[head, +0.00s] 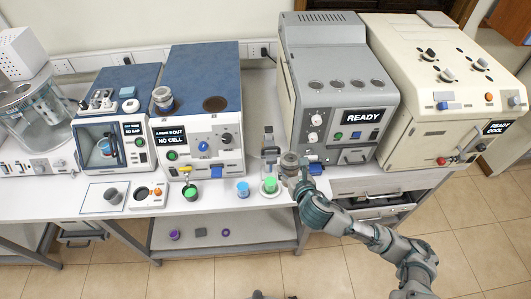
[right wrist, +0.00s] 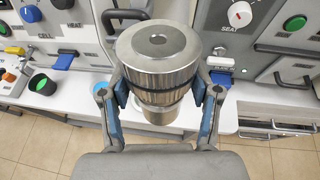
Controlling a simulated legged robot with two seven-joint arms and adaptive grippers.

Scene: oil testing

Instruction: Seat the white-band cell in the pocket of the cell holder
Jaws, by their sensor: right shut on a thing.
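My right gripper (head: 296,178) is shut on a silver metal cylinder (head: 289,162), held upright at the bench's front edge, between the blue-topped machine and the grey machine. In the right wrist view my right gripper (right wrist: 160,95) has a finger on each side of this cylinder (right wrist: 157,50). It has a flat top with a small central dimple and a dark knurled ring; I cannot make out a white band. Its lower end is partly hidden. A small white block (head: 139,194) with a dark round opening stands on the bench at left; I cannot tell whether it is the cell holder. My left gripper is not in view.
A blue-topped machine (head: 200,75) reads "NO CELL" and carries another metal cylinder (head: 163,98). The grey machine (head: 335,75) reads "READY". A green-filled cup (head: 190,193), a blue cup (head: 242,188) and a green-filled glass (head: 270,185) stand along the bench front.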

